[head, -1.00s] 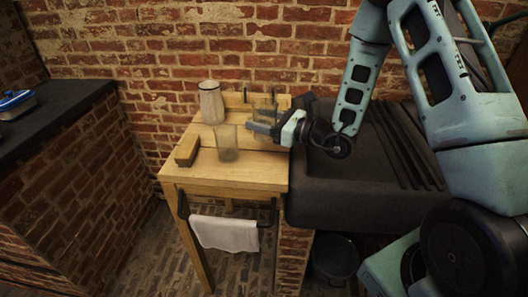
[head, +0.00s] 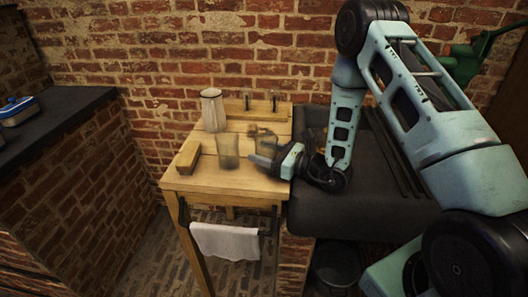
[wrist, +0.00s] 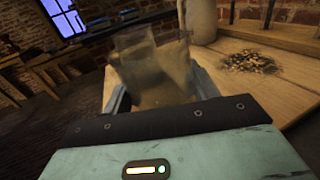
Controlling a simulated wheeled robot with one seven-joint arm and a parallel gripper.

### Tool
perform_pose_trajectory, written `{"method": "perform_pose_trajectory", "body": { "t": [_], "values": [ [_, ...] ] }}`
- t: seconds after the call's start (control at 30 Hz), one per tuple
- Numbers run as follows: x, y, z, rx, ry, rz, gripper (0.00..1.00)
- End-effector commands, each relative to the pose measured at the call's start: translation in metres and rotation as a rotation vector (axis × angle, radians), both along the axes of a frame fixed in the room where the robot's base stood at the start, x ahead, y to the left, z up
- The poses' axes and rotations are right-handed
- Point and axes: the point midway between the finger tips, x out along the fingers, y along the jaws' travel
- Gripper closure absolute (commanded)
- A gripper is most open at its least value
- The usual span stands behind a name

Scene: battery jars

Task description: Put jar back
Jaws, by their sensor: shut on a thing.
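My gripper (head: 268,160) is shut on a clear glass jar (head: 265,146) at the right side of the wooden table (head: 225,184). The held jar also shows in the wrist view (wrist: 175,72), between the fingers. I cannot tell whether it touches the tabletop.
A pale tall pitcher (head: 213,110) stands at the back left of the table. A tan block (head: 188,157) lies at the left edge. A low back board with dark pegs (head: 258,105) runs along the rear. A dark sink (head: 340,212) adjoins on the right. A towel (head: 226,241) hangs in front.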

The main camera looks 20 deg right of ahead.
Motion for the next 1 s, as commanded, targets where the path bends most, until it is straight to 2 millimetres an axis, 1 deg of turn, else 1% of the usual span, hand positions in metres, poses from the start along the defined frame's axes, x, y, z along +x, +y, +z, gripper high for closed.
{"method": "perform_pose_trajectory", "body": {
  "t": [0.07,0.1,0.13,0.17,0.4,0.53,0.57,0.67,1.0],
  "values": [
    [0.000,0.000,-0.004,0.001,-0.001,-0.001,0.74],
    [0.000,0.000,-0.002,0.000,0.000,0.000,0.30],
    [0.000,0.000,-0.002,0.000,0.000,0.000,0.22],
    [0.000,0.000,-0.002,0.000,0.000,0.000,0.20],
    [0.000,0.000,-0.002,0.000,0.000,0.000,0.20],
    [0.000,0.000,0.004,0.000,0.000,0.000,0.20],
    [-0.003,-0.004,0.001,-0.001,0.001,-0.002,0.20],
    [-0.015,-0.014,-0.001,0.000,0.001,-0.005,0.20],
    [-0.071,-0.058,-0.001,0.000,0.002,-0.005,0.20]
  ]
}}
